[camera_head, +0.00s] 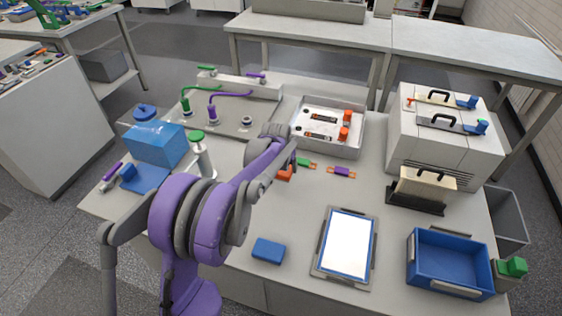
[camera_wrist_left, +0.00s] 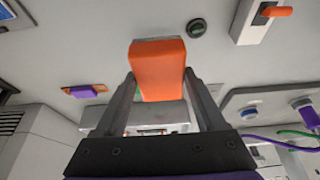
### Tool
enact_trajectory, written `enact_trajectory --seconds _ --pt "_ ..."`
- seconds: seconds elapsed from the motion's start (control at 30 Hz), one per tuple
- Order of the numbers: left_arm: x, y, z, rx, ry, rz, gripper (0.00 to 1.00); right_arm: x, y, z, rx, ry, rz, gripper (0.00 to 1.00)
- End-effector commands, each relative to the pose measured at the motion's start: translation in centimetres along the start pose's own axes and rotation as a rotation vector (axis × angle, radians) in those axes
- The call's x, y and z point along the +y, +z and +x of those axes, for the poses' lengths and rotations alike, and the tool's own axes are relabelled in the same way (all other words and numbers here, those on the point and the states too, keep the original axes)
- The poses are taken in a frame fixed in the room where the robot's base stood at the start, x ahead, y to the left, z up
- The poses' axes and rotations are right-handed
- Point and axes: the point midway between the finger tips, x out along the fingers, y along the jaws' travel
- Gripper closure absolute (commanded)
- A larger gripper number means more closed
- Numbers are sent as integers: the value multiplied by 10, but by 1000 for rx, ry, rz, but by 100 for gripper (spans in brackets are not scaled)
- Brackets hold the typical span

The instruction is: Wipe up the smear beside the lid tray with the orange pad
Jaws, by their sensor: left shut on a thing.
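My left gripper (camera_head: 289,164) is shut on the orange pad (camera_head: 285,174), low over the middle of the bench. In the left wrist view the pad (camera_wrist_left: 158,70) sits between the two fingers (camera_wrist_left: 160,100). I cannot tell whether the pad touches the bench. A grey-rimmed tray (camera_head: 355,151) with orange-ended items lies just beyond the gripper; I cannot tell whether it is the lid tray. I cannot make out the smear in either view; my arm and the pad hide part of the bench. My right gripper is not in view.
A green clip (camera_head: 306,163) and a purple clip (camera_head: 342,172) lie right of the pad. A green-capped bottle (camera_head: 203,160) stands left. A blue block (camera_head: 268,251), a white framed panel (camera_head: 347,243) and a blue bin (camera_head: 450,262) are nearer. Bench between pad and panel is clear.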

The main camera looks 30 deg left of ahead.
Motion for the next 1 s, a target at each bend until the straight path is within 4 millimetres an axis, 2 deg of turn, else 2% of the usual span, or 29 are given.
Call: enact_trajectory --seconds 0.1,0.33,1.0 --pt "2 -6 -12 1 1 1 80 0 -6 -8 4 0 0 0" --pt "5 -13 -26 1 1 2 80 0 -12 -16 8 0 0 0" --pt "10 -14 -26 0 3 9 80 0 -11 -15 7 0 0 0"
